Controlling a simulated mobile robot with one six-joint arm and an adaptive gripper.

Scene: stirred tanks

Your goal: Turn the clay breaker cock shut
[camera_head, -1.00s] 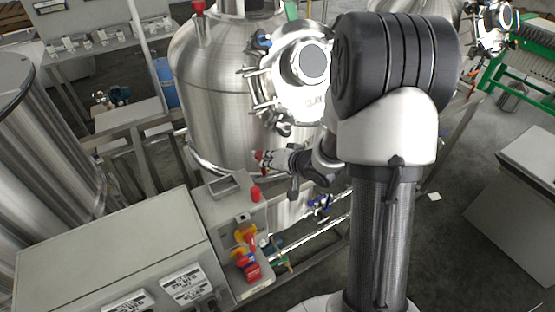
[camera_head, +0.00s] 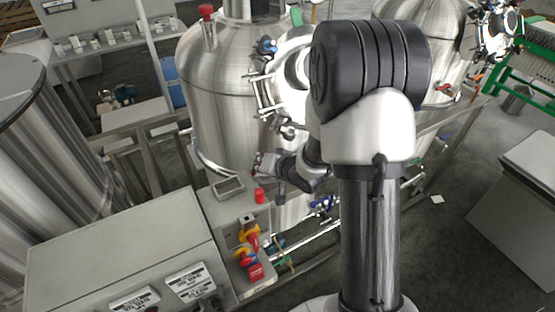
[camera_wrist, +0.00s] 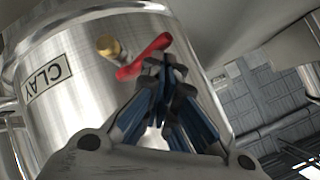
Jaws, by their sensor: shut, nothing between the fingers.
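The clay breaker is a steel tank (camera_head: 225,105); its CLAY label (camera_wrist: 48,77) shows tilted in the wrist view. Its cock has a brass body (camera_wrist: 108,46) and a red lever (camera_wrist: 144,57), which slants up to the right in the wrist view. My gripper (camera_wrist: 166,66) is shut and empty, with its fingertips at the lever's lower edge. I cannot tell whether they touch it. In the head view my gripper (camera_head: 259,162) is small and close to the tank's lower front, with a little red at its tip.
A grey control cabinet (camera_head: 125,250) stands at the lower left. A box with a red button (camera_head: 259,196) and red and yellow fittings stands just below my gripper. Pipes with blue valves (camera_head: 322,203) run below the tank. A second tank (camera_head: 440,70) stands behind my arm.

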